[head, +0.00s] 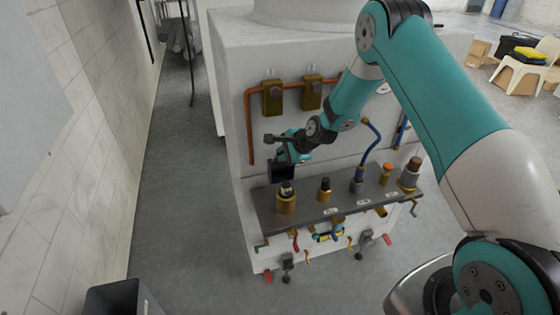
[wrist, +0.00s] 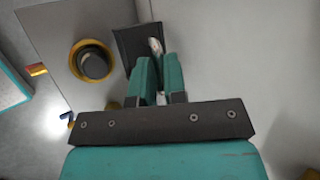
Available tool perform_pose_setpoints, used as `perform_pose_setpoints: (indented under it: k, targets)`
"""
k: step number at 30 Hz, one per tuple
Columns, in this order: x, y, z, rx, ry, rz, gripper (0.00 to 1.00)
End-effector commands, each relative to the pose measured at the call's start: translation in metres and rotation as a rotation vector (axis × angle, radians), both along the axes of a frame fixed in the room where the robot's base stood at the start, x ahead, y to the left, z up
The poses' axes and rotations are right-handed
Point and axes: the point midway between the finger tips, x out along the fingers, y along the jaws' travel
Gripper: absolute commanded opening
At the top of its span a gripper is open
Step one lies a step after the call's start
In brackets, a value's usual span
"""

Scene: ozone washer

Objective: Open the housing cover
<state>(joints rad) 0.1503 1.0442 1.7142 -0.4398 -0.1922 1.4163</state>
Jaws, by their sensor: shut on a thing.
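A dark, flat, square piece, which I take for the housing cover (head: 283,173), shows at the tip of my gripper (head: 290,158). In the wrist view this dark cover (wrist: 128,44) lies just past the teal fingers of my gripper (wrist: 160,78), and a small pale metal part (wrist: 155,46) shows at its edge. The fingers are close together on a thin part that they mostly hide; it seems to belong to the cover. In the head view the cover is just above a brass fitting (head: 286,204) with a dark top. I cannot tell whether they touch.
The grey shelf (head: 310,211) of the white washer carries several brass fittings, including one with a black cap (head: 325,190). A blue hose (head: 371,142) and a copper pipe (head: 249,130) are close by. Small valves hang below. Floor (head: 180,220) is clear at left.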

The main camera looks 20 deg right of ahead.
Motion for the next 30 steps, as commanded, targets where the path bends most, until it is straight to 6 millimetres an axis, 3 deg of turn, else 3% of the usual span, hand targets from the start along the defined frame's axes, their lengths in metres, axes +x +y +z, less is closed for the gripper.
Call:
perform_pose_setpoints:
  k: [22, 23, 25, 30]
  targets:
    - [0.0062, -0.0093, 0.0038, 0.001, -0.015, -0.014, 0.0]
    - [0.0062, -0.0093, 0.0038, 0.001, -0.015, -0.014, 0.17]
    - [0.006, -0.009, 0.0037, 0.0, -0.016, -0.014, 0.33]
    - [0.0047, -0.0067, 0.0019, 0.0, -0.01, -0.01, 0.36]
